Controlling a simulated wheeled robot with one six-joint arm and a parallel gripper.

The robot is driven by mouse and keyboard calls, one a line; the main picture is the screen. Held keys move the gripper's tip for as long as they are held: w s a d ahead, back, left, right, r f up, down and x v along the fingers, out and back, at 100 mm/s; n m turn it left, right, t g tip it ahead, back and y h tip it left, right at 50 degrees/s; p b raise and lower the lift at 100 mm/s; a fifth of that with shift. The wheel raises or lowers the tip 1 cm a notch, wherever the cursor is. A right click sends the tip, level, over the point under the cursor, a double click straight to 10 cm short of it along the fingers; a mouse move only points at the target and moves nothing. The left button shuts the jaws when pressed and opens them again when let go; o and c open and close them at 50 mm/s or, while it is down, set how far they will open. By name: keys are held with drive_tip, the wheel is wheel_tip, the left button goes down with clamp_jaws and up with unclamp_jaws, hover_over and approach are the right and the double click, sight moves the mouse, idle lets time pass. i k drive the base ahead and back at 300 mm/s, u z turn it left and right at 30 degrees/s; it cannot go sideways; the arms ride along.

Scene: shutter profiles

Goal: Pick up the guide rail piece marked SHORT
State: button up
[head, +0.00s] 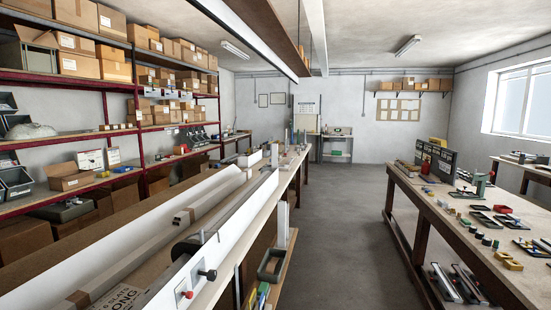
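I cannot make out any piece marked SHORT from here. A long open cardboard box (45,258) lies on the left workbench (285,188) with long pale profiles (160,240) in it. Its partly cut-off printed label (122,298) reads "SLATS" and what looks like "ONG". Upright pale pieces (282,222) stand by the bench's near side, too small to read. My gripper is not in view.
A machine with a red button (184,291) and a black knob sits at the left bench's front edge. The right bench (425,205) holds trays, small parts and tools. Shelves with cardboard boxes (75,65) line the left wall. The grey floor aisle (345,220) is clear.

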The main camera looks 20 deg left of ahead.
sight(274, 146)
drive_tip(key=u, duration=0.25)
drive_tip(key=i, duration=5.95)
drive_tip(key=u, duration=3.4)
